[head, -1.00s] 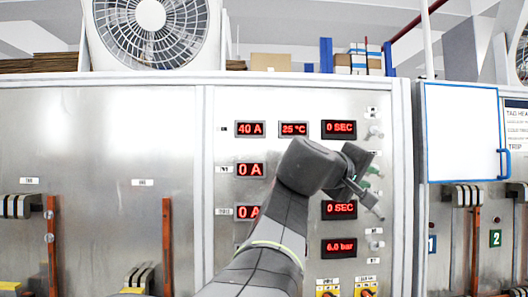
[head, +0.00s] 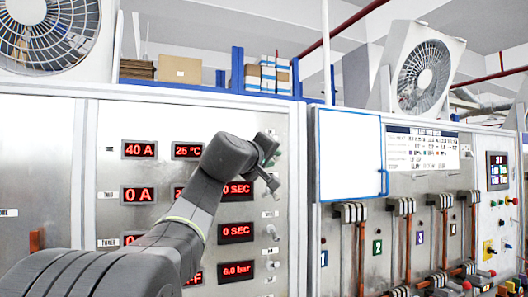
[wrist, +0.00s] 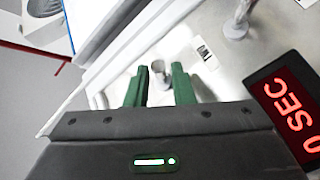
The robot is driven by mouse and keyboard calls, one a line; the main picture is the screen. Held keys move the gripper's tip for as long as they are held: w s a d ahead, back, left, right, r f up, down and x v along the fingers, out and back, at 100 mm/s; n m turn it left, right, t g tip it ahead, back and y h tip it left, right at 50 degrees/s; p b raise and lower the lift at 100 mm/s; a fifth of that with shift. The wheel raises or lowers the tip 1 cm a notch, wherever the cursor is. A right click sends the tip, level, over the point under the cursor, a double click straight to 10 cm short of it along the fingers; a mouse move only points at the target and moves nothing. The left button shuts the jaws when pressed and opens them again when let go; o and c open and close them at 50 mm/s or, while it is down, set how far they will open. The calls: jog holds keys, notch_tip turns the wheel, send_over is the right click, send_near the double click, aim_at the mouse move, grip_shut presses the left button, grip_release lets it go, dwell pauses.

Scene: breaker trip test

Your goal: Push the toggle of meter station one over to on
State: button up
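My gripper (head: 274,158) is at the right edge of the metal panel with red displays (head: 236,232). In the wrist view its two green fingers (wrist: 158,88) are apart, with nothing held. A small metal toggle (wrist: 160,72) shows in the gap between the fingertips; I cannot tell whether they touch it. A second metal toggle (wrist: 236,27) stands farther up, beside a small white label (wrist: 206,54). More toggles (head: 272,232) line the panel's right side in the head view. The labels are too small to read, so which is meter station one is unclear.
A white board with a blue frame (head: 350,157) stands just right of the panel. Beyond it are breaker posts (head: 405,208) with copper bars. A fan (head: 425,75) and boxes (head: 181,69) sit on top. My arm covers part of the displays.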

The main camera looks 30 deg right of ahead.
jog(key=shift+x, duration=1.2)
grip_shut()
